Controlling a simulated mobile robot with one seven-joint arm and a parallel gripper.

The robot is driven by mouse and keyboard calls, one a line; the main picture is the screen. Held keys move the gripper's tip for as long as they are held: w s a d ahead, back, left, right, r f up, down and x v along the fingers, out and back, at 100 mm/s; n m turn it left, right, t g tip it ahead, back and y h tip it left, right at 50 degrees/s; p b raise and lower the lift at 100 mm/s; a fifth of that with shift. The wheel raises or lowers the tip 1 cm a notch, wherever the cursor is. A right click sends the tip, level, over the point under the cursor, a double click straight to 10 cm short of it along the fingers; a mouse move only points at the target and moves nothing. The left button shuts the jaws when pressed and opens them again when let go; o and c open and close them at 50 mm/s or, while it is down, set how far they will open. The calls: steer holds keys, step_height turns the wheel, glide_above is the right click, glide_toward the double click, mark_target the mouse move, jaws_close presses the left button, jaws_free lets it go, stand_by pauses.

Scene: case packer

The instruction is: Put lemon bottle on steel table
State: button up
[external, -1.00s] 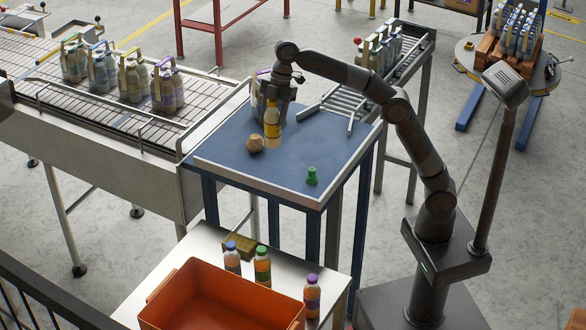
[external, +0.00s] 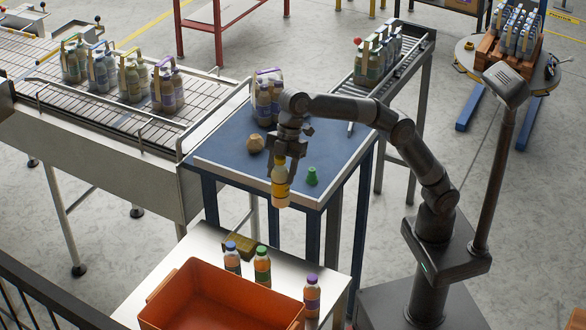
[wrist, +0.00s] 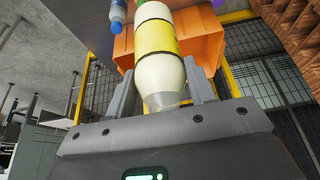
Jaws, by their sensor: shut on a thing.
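The lemon bottle (external: 280,187), pale with a yellow label, hangs upright in my gripper (external: 285,158) in the external view. It is at the front edge of the blue table, above and behind the steel table (external: 205,243). In the wrist view the lemon bottle (wrist: 157,50) sits between the two fingers of my gripper (wrist: 162,95), which are shut on its top end. The steel table holds an orange crate (external: 165,290) and several bottles.
On the steel table stand a blue-capped bottle (external: 232,258), a green-capped bottle (external: 262,265) and a purple-capped bottle (external: 312,296), beside a brownish block (external: 240,245). The blue table (external: 225,150) bears a tan lump (external: 255,143), a green piece (external: 312,176) and a bottle pack (external: 265,100).

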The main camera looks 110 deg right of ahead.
step_height(320, 180, down, 20)
steer(key=w+a+f, duration=0.2)
steer(key=a+f, duration=0.9)
steer(key=shift+w+a+f, duration=0.2)
steer(key=shift+f, duration=0.1)
steer(key=o, duration=1.2)
steer(key=shift+f, duration=0.1)
steer(key=shift+c, duration=0.2)
